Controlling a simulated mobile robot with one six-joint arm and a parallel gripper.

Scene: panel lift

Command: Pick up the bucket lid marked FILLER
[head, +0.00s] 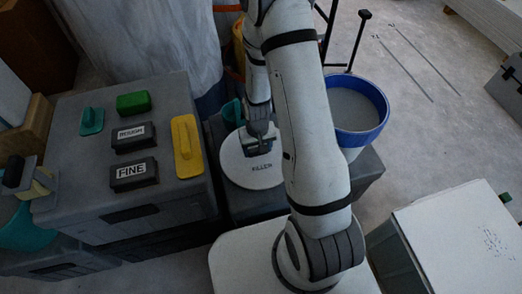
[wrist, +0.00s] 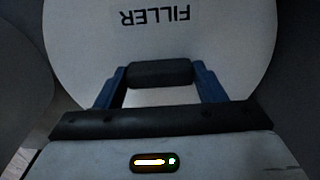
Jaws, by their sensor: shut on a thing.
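The FILLER lid (head: 238,172) is a round white disc with black lettering. It appears over the dark case in the middle of the head view; I cannot tell whether it touches the case. In the wrist view the lid (wrist: 85,45) fills the upper middle, its lettering upside down. My gripper (head: 262,147) is at the lid's far side. In the wrist view its blue fingers stand at either end of a dark bar-shaped handle (wrist: 160,74), and my gripper (wrist: 160,85) is shut on it. My arm hides part of the lid's surroundings.
A blue-rimmed white bucket (head: 358,108) stands just right of my arm. The left case (head: 85,200) carries a yellow float (head: 187,147), a green block (head: 133,103) and black blocks marked ROUGH and FINE (head: 132,173). A pale-topped box (head: 450,240) is at lower right. Floor is open at upper right.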

